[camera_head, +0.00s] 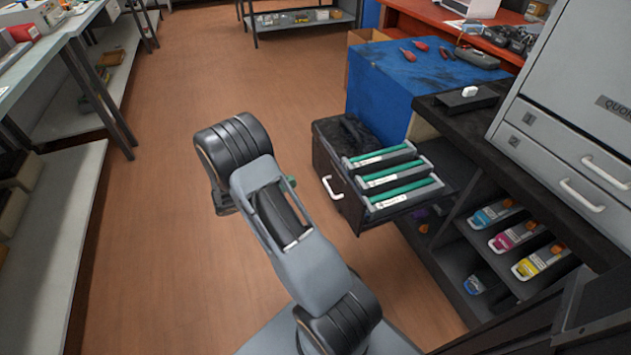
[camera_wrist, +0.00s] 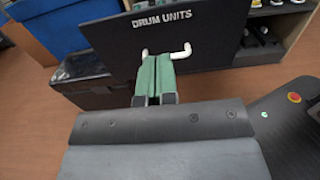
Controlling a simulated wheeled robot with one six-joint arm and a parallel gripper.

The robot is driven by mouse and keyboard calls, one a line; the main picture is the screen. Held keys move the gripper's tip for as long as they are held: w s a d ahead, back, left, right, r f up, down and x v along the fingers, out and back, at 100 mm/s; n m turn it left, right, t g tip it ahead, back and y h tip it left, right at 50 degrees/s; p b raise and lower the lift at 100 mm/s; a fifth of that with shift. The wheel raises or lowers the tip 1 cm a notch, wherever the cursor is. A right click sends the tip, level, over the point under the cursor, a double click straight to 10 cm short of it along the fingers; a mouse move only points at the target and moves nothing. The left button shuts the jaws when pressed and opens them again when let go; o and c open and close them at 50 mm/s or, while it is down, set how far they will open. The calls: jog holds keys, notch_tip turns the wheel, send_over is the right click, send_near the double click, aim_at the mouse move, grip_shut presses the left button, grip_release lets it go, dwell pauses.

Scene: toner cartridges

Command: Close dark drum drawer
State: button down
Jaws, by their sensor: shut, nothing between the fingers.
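The dark drum drawer (camera_head: 345,209) stands pulled out below the dark counter in the head view. It holds several grey trays with green drums (camera_head: 392,169). Its front has a white handle (camera_head: 333,187). In the wrist view the drawer front (camera_wrist: 215,55) reads "DRUM UNITS", with the white handle (camera_wrist: 183,52) below the lettering. My gripper (camera_wrist: 156,62) is shut and empty, its green fingertips in front of the handle and hiding part of it. I cannot tell whether they touch it.
Colour cartridges (camera_head: 515,235) sit in the open shelf right of the drawer. A blue-covered box (camera_head: 405,85) stands behind it, with a black box (camera_head: 345,130) near the drawer's far side. Shelving (camera_head: 65,180) lines the left. The brown floor between is clear.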

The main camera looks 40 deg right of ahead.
aim_at(339, 168)
jog(key=b+x, duration=0.3)
jog(key=x, duration=1)
jog(key=shift+s+d, duration=0.1)
jog(key=shift+d, duration=0.2)
